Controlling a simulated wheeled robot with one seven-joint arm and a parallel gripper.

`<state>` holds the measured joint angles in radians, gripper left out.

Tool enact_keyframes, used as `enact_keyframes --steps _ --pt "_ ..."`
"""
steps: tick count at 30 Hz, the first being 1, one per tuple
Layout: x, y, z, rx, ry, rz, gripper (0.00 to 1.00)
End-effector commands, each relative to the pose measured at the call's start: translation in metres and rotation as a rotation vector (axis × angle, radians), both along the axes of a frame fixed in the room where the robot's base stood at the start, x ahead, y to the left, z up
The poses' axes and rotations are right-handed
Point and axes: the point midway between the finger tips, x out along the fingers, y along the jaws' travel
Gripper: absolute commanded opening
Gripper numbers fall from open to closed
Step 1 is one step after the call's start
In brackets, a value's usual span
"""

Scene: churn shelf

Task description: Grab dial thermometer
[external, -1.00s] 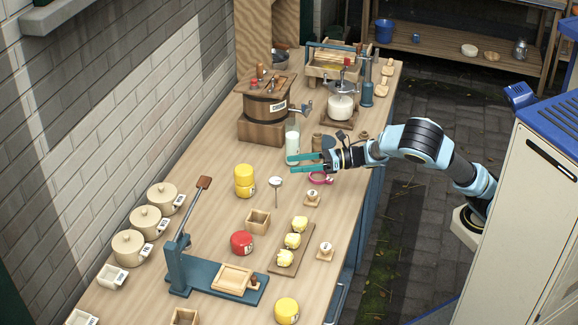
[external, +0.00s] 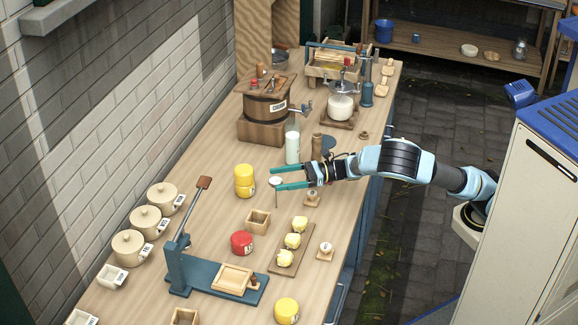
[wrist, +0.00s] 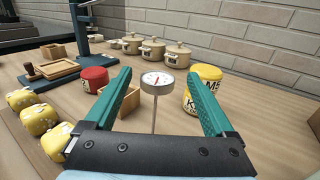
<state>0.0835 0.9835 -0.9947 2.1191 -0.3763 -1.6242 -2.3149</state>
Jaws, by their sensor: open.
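The dial thermometer (external: 276,182) has a round white face on a thin metal stem and stands upright on the wooden table. In the wrist view its dial (wrist: 157,81) with a red needle sits between the two fingers. My gripper (external: 274,179) has teal fingers spread apart, and in the wrist view the gripper (wrist: 165,85) is empty, with clear space on both sides of the dial. Whether the dial lies fully between the fingertips or just beyond them is hard to tell.
Yellow tins (external: 244,180) stand left of the thermometer. A small wooden box (external: 257,221), a red tin (external: 242,243) and a board (external: 280,262) with yellow lumps lie nearer the front. A milk bottle (external: 292,144) stands behind my gripper.

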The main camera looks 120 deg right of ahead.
Motion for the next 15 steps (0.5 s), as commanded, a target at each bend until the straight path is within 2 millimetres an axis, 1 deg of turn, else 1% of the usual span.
enact_keyframes --steps 9,12,15 --pt "0.04 -0.008 0.0 -0.001 -0.001 0.001 0.89" --pt "0.049 -0.01 -0.001 0.0 0.0 0.001 0.89" --pt "0.051 -0.011 -0.002 0.001 0.0 0.001 0.89"
